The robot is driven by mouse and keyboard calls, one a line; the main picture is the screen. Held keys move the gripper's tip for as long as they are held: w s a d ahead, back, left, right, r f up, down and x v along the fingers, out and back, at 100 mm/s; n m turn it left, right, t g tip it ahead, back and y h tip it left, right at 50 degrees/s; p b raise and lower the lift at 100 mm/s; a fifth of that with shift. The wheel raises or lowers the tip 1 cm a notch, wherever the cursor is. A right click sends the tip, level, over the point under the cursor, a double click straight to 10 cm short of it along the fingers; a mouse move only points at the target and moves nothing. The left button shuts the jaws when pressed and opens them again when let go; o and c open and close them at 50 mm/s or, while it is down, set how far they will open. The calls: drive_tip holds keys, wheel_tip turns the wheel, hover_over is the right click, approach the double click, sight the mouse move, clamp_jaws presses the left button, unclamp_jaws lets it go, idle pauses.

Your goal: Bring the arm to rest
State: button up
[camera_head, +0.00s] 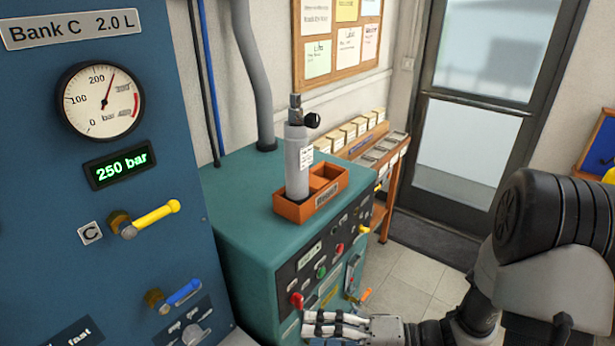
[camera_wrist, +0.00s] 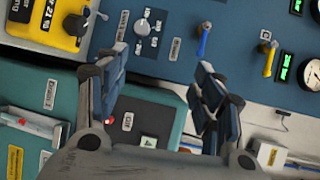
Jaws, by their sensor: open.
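My gripper (camera_head: 338,325) is at the bottom of the head view, in front of the teal cabinet (camera_head: 240,190). Its fingers point left toward the blue panel. In the wrist view my gripper (camera_wrist: 165,90) has its two fingers spread apart, with nothing between them. Behind the gap are the blue panel and part of the teal cabinet (camera_wrist: 50,90). My black and grey arm comes in from the right of the head view. I cannot tell whether the gripper touches the cabinet front.
The blue panel (camera_head: 60,190) at left carries a gauge (camera_head: 101,100), a yellow-handled valve (camera_head: 150,217) and a blue-handled valve (camera_head: 179,295). A grey cylinder (camera_head: 298,160) stands in an orange tray (camera_head: 291,211) on the cabinet. Open floor (camera_head: 408,275) lies before the door (camera_head: 475,110).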

drive_tip(key=s+d+r+n+g+h, duration=0.1)
drive_tip(key=s+r+n+g+h, duration=0.35)
drive_tip(key=s+h, duration=0.5)
drive_tip(key=s+d+r+m+t+h, duration=0.2)
drive_tip(key=d+r+t+h, duration=0.4)
drive_tip(key=d, duration=0.4)
drive_tip(key=shift+v, duration=0.95)
drive_tip(key=shift+d+r+t+h, duration=0.25)
drive_tip(key=shift+d+t+h, duration=0.1)
drive_tip(key=shift+t, duration=0.2)
drive_tip(key=shift+c, duration=0.2)
